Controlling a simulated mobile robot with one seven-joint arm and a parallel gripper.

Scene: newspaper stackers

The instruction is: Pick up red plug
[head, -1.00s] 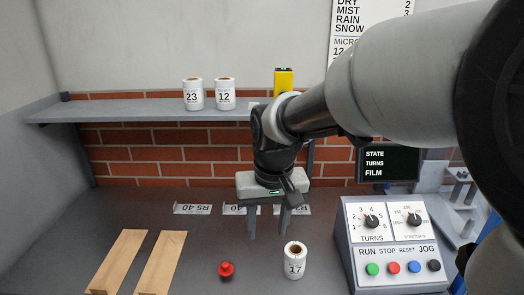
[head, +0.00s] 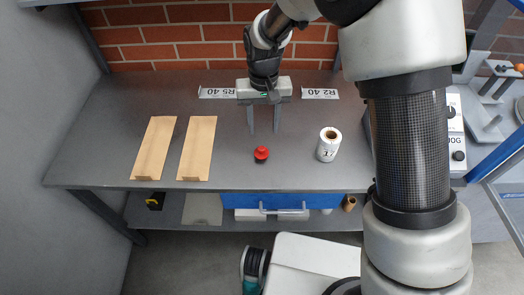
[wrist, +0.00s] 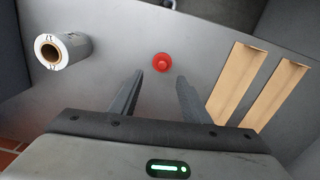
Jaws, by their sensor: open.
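The red plug (head: 261,154) stands on the grey bench near its front edge, with a dark base under a red top. It also shows in the wrist view (wrist: 162,62), just beyond the fingertips and roughly centred between them. My gripper (head: 264,131) points down over the bench behind the plug. Its two fingers are spread apart and empty, as the wrist view (wrist: 157,82) shows. The plug is apart from both fingers.
A white roll marked 17 (head: 328,144) stands right of the plug. Labels (head: 217,92) lie at the back. A control box (head: 455,130) is at right, partly hidden by my arm. Bare bench lies around the plug.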

